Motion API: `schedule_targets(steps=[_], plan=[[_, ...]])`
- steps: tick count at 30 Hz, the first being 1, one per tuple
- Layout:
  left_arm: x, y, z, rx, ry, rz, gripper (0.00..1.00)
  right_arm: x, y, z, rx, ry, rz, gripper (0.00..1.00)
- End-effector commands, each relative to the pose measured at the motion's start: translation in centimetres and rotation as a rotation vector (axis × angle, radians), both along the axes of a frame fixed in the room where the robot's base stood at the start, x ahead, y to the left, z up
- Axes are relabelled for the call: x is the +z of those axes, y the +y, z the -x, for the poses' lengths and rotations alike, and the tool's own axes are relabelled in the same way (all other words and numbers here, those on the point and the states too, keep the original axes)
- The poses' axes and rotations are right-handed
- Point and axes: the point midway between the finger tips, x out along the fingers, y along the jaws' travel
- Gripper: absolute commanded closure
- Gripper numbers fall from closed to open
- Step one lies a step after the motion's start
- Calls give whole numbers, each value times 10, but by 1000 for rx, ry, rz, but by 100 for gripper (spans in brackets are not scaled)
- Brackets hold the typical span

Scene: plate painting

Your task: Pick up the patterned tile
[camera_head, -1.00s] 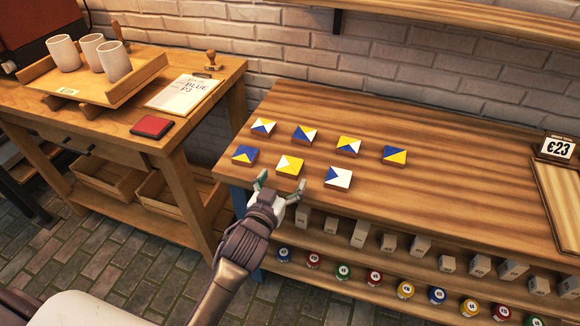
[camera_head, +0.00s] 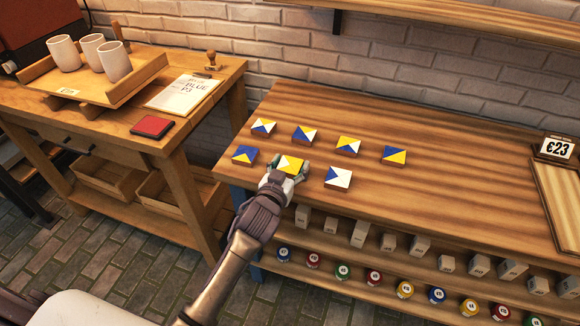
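Several small square tiles patterned in blue, yellow and white lie on the wooden table (camera_head: 440,180) in two rows. A blue and yellow tile (camera_head: 245,154) lies to the left and a white and blue tile (camera_head: 338,178) to the right.
The back row holds more tiles, among them a blue and yellow one (camera_head: 395,156). Blocks and paint pots fill the shelves below. A side table (camera_head: 215,75) with cups (camera_head: 114,62) is at the left.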

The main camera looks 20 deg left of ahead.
Motion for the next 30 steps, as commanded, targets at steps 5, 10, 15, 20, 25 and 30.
schedule_targets(steps=[5, 10, 15, 20, 25, 30], plan=[[0, 0, 0, 0, 0, 1, 67, 0, 0, 0, 0, 0, 0, 60], [1, 0, 0, 0, -1, 1, 79, 0, 0, 0, -1, 0, 0, 60], [2, 0, 0, 0, -2, 1, 79, 0, 0, 0, 0, 0, 0, 60], [14, 0, 0, 0, -3, 1, 79, 2, 1, 0, -1, 0, -1, 60], [44, 0, -1, 0, -8, 1, 79, 7, 2, 0, -1, 1, -3, 60], [63, 3, 37, 0, -1, 1, 79, 10, 3, 0, -1, 1, -4, 60]])
